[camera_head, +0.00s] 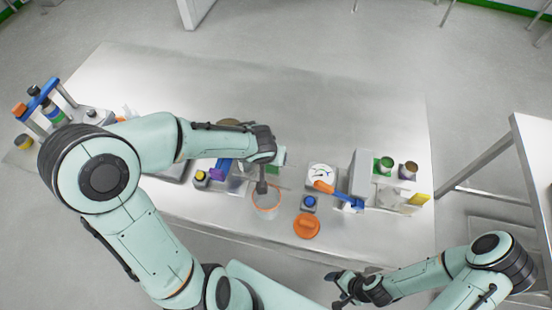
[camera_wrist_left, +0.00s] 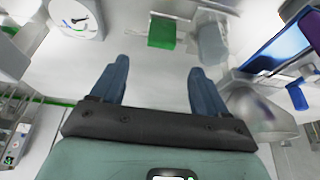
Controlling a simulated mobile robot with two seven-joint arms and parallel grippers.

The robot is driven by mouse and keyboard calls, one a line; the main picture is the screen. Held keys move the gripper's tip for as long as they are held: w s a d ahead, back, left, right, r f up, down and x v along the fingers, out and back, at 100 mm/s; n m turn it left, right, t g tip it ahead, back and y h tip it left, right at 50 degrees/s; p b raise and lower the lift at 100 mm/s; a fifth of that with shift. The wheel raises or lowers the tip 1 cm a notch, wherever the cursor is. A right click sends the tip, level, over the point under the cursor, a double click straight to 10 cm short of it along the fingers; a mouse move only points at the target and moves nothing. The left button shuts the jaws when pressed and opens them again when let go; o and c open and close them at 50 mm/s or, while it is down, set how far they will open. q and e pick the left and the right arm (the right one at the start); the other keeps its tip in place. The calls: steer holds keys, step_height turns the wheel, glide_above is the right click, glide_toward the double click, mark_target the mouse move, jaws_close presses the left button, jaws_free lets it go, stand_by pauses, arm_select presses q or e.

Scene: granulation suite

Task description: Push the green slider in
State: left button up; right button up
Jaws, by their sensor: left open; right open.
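The green slider appears as a small green block (camera_wrist_left: 162,32) at the upper middle of the left wrist view. The green block lies beyond the fingertips, with a visible gap in that view. In the head view my left gripper (camera_head: 262,187) is over the bench, near a clear orange-rimmed container. My right gripper (camera_head: 338,289) is open and empty, off the bench's front edge.
The orange-rimmed container (camera_head: 267,205), a white dial device (camera_head: 320,177), a blue-topped item (camera_head: 309,203) and an orange lid (camera_head: 306,227) stand close by. The steel bench (camera_head: 330,110) is clear at the back.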

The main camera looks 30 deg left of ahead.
mark_target(257, 165)
arm_select(q)
steer(key=x, duration=0.3)
steer(key=b+x, duration=0.1)
steer(key=x, duration=0.2)
steer(key=b+x, duration=0.1)
steer(key=x, duration=0.3)
steer(key=shift+s+f, duration=0.2)
steer(key=shift+s, duration=0.1)
steer(key=shift+x, duration=0.85)
steer(key=shift+w+r, duration=0.1)
steer(key=shift+w, duration=0.05)
arm_select(e)
steer(key=s+f, duration=0.3)
steer(key=shift+f, duration=0.1)
steer(key=shift+s, duration=0.1)
arm_select(q)
jaws_close()
steer(key=a, duration=0.2)
steer(key=s+a, duration=0.1)
steer(key=a, duration=0.1)
steer(key=shift+a+b, duration=0.15)
steer(key=shift+b, duration=0.2)
arm_select(e)
steer(key=shift+s+f, duration=0.2)
steer(key=shift+f, duration=0.2)
